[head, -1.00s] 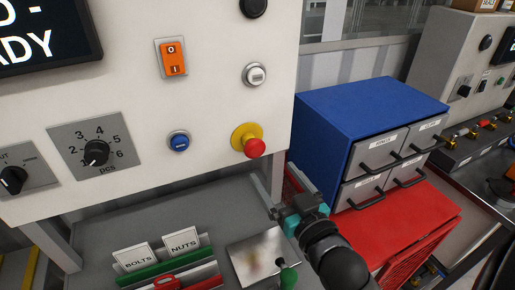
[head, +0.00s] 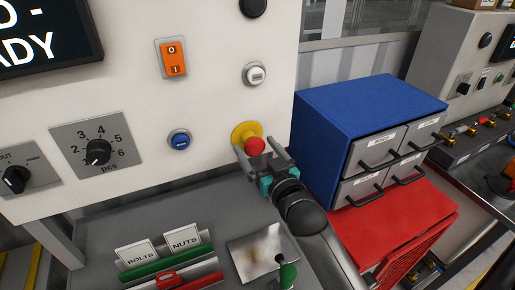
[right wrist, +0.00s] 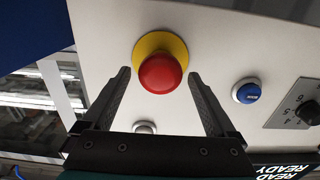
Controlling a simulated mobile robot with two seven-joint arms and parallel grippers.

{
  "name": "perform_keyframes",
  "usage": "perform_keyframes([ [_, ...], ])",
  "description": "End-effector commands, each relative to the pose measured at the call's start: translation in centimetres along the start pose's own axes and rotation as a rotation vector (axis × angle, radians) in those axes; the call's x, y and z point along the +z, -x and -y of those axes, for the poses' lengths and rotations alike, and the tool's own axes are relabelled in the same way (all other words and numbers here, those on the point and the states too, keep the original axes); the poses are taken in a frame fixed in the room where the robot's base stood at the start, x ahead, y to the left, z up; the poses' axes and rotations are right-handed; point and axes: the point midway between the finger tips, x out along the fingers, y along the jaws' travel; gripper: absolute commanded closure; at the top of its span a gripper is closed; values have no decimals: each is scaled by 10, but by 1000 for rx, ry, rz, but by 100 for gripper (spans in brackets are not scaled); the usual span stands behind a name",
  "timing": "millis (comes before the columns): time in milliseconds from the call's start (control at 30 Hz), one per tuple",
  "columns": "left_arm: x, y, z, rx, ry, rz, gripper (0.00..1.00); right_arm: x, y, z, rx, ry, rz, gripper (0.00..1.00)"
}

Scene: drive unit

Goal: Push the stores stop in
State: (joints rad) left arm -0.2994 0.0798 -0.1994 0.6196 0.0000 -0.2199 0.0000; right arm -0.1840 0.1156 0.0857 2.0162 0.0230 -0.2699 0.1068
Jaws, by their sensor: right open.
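The stop is a red mushroom button (head: 255,146) on a yellow collar (head: 240,131), low on the right of the pale panel. In the right wrist view the red button (right wrist: 161,74) is large, near the top middle. My right gripper (head: 259,154) is open and empty, pointing at the panel, with one finger on each side of the button. In the right wrist view its fingertips (right wrist: 159,80) flank the button; whether they touch it I cannot tell. My left gripper is not in view.
A blue button (head: 179,141), a white button (head: 255,74) and an orange rocker switch (head: 172,58) share the panel. A blue drawer cabinet (head: 360,110) stands close right of my arm, on a red crate (head: 400,228).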

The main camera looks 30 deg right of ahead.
Motion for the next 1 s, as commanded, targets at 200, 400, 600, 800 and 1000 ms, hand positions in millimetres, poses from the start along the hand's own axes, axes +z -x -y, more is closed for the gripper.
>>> perform_keyframes([
  [200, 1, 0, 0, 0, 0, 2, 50, 0, 0, 0, 0, 0, 0, 19],
  [400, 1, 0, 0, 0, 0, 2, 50, 0, 0, 0, 0, 0, 0, 42],
  [600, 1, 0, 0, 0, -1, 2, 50, 0, 0, 0, 0, 0, 0, 64],
  [800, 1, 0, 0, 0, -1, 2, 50, 0, 0, 0, 0, 0, 0, 86],
  [1000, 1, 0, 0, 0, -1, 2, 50, 0, 0, 0, 0, 0, 0, 100],
])
